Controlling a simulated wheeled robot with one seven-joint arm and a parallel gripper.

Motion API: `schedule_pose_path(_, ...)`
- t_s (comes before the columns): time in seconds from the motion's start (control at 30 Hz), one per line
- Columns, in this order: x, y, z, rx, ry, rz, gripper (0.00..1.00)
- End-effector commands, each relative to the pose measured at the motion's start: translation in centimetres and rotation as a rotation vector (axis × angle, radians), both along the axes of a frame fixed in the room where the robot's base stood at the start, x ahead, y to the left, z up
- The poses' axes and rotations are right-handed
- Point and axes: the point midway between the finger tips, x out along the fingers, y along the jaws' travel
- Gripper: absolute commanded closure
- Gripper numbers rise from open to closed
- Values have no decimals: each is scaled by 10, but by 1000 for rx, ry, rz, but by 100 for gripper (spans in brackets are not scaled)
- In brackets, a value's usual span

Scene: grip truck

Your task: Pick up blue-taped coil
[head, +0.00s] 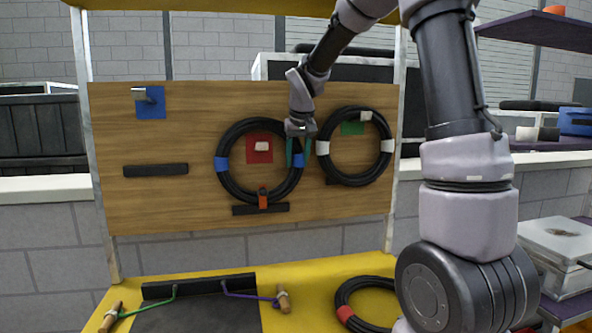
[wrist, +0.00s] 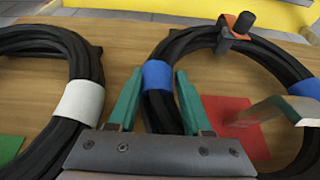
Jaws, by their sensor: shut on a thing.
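The blue-taped coil (head: 222,164), a black cable ring with blue tape bands, hangs on the wooden board in front of a red square. An orange clip (head: 263,198) sits at its bottom. My gripper (head: 299,150) is at the coil's right side. In the wrist view, the green fingers of my gripper (wrist: 158,100) straddle the coil's rim by a blue tape band (wrist: 157,75) and are shut on it. The coil still lies against the board around its peg (wrist: 265,112). The contact between fingers and cable is partly hidden.
A white-taped coil (head: 330,170) hangs close on the right, near my gripper. At the board's upper left, a metal hook on a blue square (head: 150,103) is empty above a black ledge (head: 155,170). A red-taped coil (head: 346,313) lies on the yellow surface below.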

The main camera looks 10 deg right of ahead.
Motion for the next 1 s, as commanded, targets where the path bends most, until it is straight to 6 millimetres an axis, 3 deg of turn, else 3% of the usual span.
schedule_pose_path(0.2,1,0,28,1,-7,-1,100)
schedule_pose_path(0.47,-32,0,27,1,-5,-1,100)
schedule_pose_path(0.67,-71,0,28,0,-7,2,100)
schedule_pose_path(1.0,-153,0,27,2,-6,1,100)
